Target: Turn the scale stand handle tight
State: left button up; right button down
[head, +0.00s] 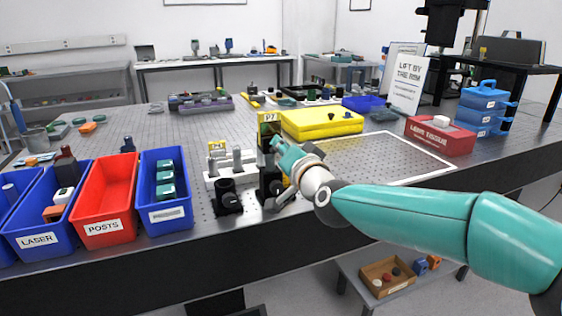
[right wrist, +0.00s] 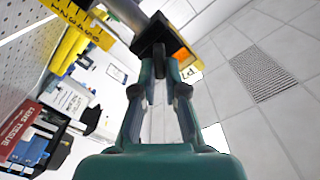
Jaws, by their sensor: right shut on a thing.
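A dark stand with a yellow-edged P7 plate (head: 269,124) rises near the front edge of the bench. My right gripper (head: 280,150) reaches it from the right, at the plate's lower right side. In the right wrist view my right gripper (right wrist: 159,66) is shut on a black part (right wrist: 153,48), which I take to be the scale stand handle. An orange-yellow plate edge shows just beyond the fingertips there. The fingers hide much of the handle, so I cannot tell how tight it is. My left gripper is not in view.
A P4 mount (head: 218,148) stands close left of the stand. A yellow case (head: 322,122) lies close behind. Blue and red bins (head: 104,222) line the front left edge. A red lens tissue box (head: 440,137) stands right. The perforated bench top has free room behind the bins.

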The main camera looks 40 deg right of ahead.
jog(key=shift+d+f+m+b, duration=0.1)
jog(key=shift+f+m+b, duration=0.1)
jog(key=shift+m+b, duration=1.1)
jog(key=shift+d+f+m+b, duration=0.15)
jog(key=shift+m+b, duration=0.5)
jog(key=shift+m, duration=1.2)
jog(key=shift+a+f+m+b, duration=0.1)
jog(key=shift+f+m+b, duration=0.1)
jog(key=shift+m+b, duration=1.1)
jog(key=shift+m, duration=0.35)
jog(key=c, duration=1.2)
grip_release()
jog(key=shift+d, duration=0.1)
jog(key=shift+s+r, duration=0.1)
jog(key=shift+s, duration=0.05)
jog(key=v, duration=1.2)
